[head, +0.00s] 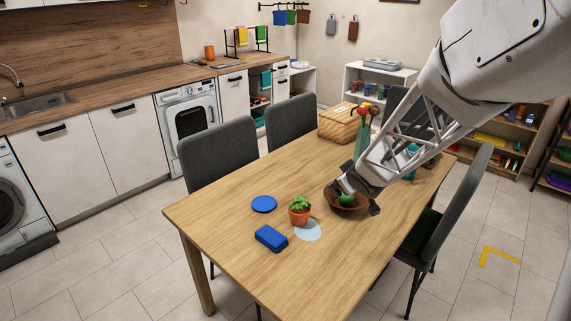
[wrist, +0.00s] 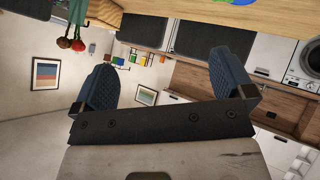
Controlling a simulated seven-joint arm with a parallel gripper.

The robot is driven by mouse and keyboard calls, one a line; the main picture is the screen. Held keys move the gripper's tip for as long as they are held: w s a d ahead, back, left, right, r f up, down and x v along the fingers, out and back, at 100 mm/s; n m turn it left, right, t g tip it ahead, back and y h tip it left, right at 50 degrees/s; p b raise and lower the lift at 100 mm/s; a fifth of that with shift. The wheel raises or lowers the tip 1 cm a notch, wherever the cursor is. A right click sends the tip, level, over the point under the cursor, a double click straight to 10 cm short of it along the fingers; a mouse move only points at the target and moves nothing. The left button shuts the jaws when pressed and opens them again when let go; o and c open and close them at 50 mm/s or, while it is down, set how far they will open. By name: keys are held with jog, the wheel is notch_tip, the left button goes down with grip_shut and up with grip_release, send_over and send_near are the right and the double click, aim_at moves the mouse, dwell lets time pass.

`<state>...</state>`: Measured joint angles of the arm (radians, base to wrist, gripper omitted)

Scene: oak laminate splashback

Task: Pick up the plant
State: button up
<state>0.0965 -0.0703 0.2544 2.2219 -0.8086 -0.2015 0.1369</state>
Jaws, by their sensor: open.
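The plant (head: 300,210) is a small green succulent in an orange pot, standing upright on the wooden table. My gripper (head: 356,198) is open above a brown bowl (head: 338,206), to the right of the plant and apart from it. In the wrist view, the two dark fingers of my gripper (wrist: 165,82) are spread wide with nothing between them. I cannot make out the plant for certain in the wrist view.
A blue disc (head: 264,204), a blue box (head: 271,238) and a pale round mat (head: 307,230) lie around the plant. The bowl holds something green. The table's front is clear.

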jog(key=w+a+f+n+y, duration=0.35)
jog(key=w+f, duration=0.25)
jog(key=f, duration=0.2)
jog(key=n+g+y, duration=0.2)
jog(key=n+y, duration=0.1)
jog(key=y, duration=0.2)
send_near(306, 209)
jog(key=shift+m, duration=0.25)
jog(key=w+a, duration=0.1)
jog(key=w+a+f, duration=0.1)
jog(key=w, duration=0.1)
jog(key=shift+w+a+f, duration=0.1)
jog(key=shift+f, duration=0.1)
jog(key=shift+a+f+y, duration=0.2)
jog(key=shift+f+y, duration=0.15)
jog(key=shift+f, duration=0.15)
jog(key=shift+x, duration=1.25)
jog(key=shift+a, duration=0.1)
jog(key=shift+x, duration=2.6)
jog(key=shift+f, duration=0.1)
